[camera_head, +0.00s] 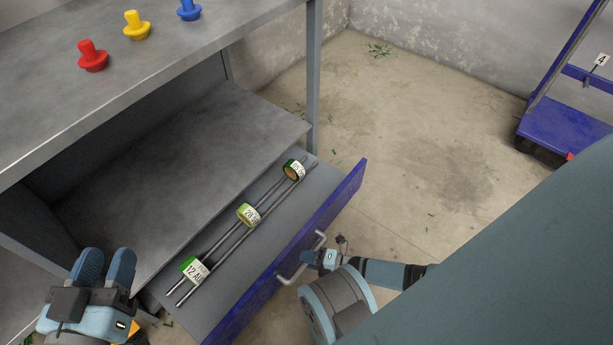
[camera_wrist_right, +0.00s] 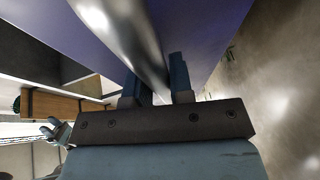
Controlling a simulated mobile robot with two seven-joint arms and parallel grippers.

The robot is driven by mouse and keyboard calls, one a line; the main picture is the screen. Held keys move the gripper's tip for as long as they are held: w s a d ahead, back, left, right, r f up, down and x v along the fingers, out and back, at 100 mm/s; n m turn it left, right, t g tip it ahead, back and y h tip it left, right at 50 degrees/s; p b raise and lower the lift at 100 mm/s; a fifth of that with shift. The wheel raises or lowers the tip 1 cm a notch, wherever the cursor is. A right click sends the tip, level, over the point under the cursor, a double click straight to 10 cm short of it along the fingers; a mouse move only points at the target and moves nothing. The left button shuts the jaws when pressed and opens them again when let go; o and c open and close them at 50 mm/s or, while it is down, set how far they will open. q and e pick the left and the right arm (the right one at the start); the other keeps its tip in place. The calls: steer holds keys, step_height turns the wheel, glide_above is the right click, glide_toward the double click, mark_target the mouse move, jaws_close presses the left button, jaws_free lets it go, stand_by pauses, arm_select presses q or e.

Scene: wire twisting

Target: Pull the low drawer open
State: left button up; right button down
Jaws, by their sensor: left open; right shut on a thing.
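The low drawer (camera_head: 345,193) stands pulled out from under the grey workbench, with a blue front and a metal handle (camera_head: 300,262). My left gripper (camera_head: 105,265) is open and empty, at the lower left near the cabinet's front edge.
Red (camera_head: 92,56), yellow (camera_head: 136,25) and blue (camera_head: 189,9) knobs stand on the bench top (camera_head: 60,105). A blue trolley (camera_head: 565,128) marked 4 is at the upper right. The concrete floor (camera_head: 415,130) between is mostly clear, with small green scraps.

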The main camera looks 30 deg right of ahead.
arm_select(q)
steer(key=shift+s+r, duration=0.15)
steer(key=shift+r, duration=0.15)
arm_select(e)
steer(key=shift+s+d, duration=0.15)
steer(key=shift+s, duration=0.15)
arm_select(q)
steer(key=shift+f, duration=0.1)
steer(key=shift+s+f, duration=0.1)
steer(key=shift+f, duration=0.05)
arm_select(e)
steer(key=c, duration=1)
jaws_free()
arm_select(q)
steer(key=n+p, duration=0.1)
steer(key=s+r+p, duration=0.1)
steer(key=p, duration=0.1)
steer(key=shift+s+d+r+n+p, duration=0.1)
steer(key=shift+d+r+n+p, duration=0.2)
steer(key=shift+d+n, duration=0.1)
arm_select(e)
steer(key=v, duration=1.3)
steer(key=shift+s+d+r, duration=0.2)
steer(key=shift+s, duration=0.05)
arm_select(q)
steer(key=shift+f, duration=0.1)
